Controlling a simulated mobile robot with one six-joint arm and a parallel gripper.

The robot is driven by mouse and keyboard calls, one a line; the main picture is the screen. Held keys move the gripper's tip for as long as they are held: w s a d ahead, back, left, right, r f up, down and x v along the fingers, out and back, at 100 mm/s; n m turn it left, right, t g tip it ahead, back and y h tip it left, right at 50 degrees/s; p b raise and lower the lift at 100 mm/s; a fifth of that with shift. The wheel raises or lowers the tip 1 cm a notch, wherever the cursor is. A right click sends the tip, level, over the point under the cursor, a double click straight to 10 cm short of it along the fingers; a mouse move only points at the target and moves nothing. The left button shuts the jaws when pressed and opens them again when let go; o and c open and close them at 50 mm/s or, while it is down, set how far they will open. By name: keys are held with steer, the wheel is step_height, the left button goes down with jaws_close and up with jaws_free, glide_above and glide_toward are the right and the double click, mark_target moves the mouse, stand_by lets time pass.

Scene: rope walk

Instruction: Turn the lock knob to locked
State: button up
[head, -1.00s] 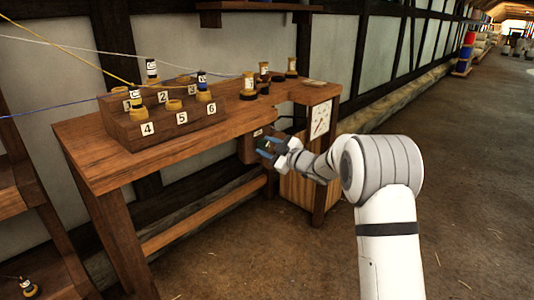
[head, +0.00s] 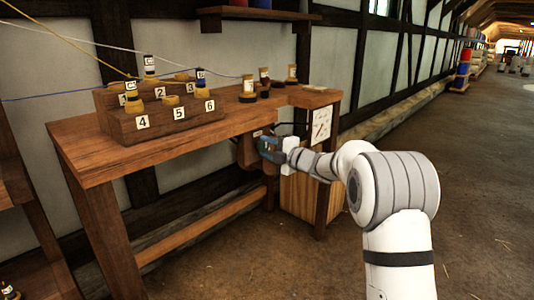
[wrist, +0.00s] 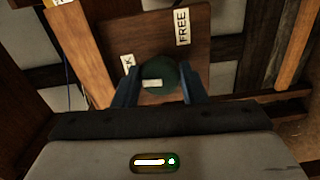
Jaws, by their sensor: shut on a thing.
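The lock knob (wrist: 162,74) is round and dark green with a white mark on its lower left side. It sits on a brown wooden panel (wrist: 150,35) in the wrist view. A FREE label (wrist: 182,26) is above and right of the knob. A second label (wrist: 128,64), left of the knob, is partly hidden by a finger; only its end, like a K, shows. My gripper (wrist: 159,80) has its blue fingers on both sides of the knob, shut on it. In the head view my gripper (head: 270,149) is at the wooden box under the bench's front edge.
The wooden bench (head: 95,150) carries a stepped rack (head: 165,128) with numbered places and several spools. Open floor (head: 480,200) lies to the right.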

steer(key=shift+w+d+f+n, duration=0.1)
steer(key=shift+d+n, duration=0.05)
steer(key=shift+n, duration=0.35)
steer(key=o, duration=1)
steer(key=shift+c, duration=0.2)
steer(key=p+v, duration=0.2)
steer(key=v, duration=0.5)
steer(key=shift+s+d, duration=0.25)
steer(key=shift+s, duration=0.05)
